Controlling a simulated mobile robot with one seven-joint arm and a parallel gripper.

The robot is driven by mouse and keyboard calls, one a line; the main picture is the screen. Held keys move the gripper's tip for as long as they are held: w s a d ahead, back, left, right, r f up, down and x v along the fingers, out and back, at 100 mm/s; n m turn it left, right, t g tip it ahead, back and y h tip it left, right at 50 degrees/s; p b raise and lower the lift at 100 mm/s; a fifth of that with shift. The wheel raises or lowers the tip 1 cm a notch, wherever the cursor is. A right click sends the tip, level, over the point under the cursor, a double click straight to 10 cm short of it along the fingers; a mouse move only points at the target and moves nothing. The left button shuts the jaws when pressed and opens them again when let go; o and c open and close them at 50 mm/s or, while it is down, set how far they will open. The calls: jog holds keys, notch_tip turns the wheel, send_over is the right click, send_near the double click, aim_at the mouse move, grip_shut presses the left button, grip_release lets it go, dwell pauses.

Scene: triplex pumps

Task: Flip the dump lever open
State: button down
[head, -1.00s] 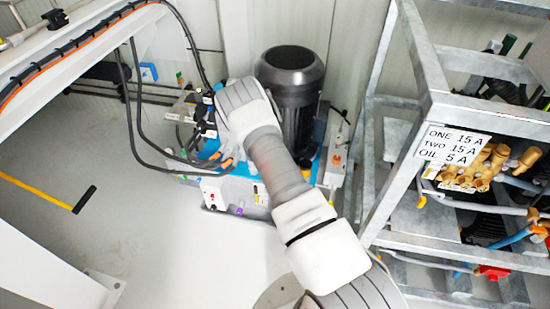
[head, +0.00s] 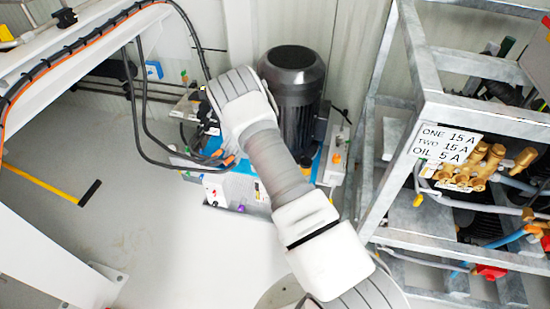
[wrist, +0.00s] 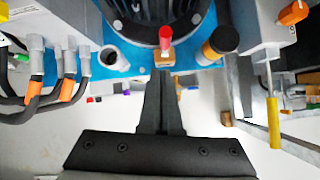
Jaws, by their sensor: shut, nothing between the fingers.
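My gripper (wrist: 160,80) shows in the wrist view as two dark fingers pressed together with nothing between them. Its tips point at the blue top of the pump unit (wrist: 108,62). Just beyond the tips stands a small red-capped lever or knob (wrist: 166,38) on a brass base; I cannot tell whether they touch. A yellow-handled lever (wrist: 273,122) hangs at the right on a thin rod, apart from the fingers. I cannot tell which of these is the dump lever. In the head view my arm hides the gripper over the pump unit (head: 243,185).
A dark motor (head: 291,90) stands on the unit. Black hoses (wrist: 40,95) with orange parts crowd the left in the wrist view, and a black-topped cylinder (wrist: 222,42) is close right. A galvanised frame (head: 425,75) stands right.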

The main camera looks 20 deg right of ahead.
notch_tip(320, 180, up, 6)
jog(key=s+a+p, duration=0.1)
jog(key=shift+a+r, duration=0.15)
jog(key=shift+a, duration=0.05)
dwell(0.4)
jog(key=s+d+r+m+h, duration=0.1)
jog(key=s+r+m, duration=0.35)
jog(key=r, duration=0.95)
jog(key=s+d+r+m, duration=0.1)
jog(key=d+r+m, duration=0.1)
jog(key=r+m, duration=0.85)
jog(key=s+a+r+m+y, duration=0.1)
jog(key=s+a+r+m, duration=0.25)
jog(key=s+r, duration=0.6)
jog(key=s+a+r+m+y, duration=0.2)
jog(key=s+r+m, duration=0.4)
jog(key=s, duration=0.6)
jog(key=s+a+r+m+y, duration=0.1)
jog(key=s+a+m+y, duration=0.1)
jog(key=s+a, duration=0.6)
notch_tip(320, 180, up, 13)
jog(key=s+d+p, duration=0.2)
jog(key=p, duration=1.1)
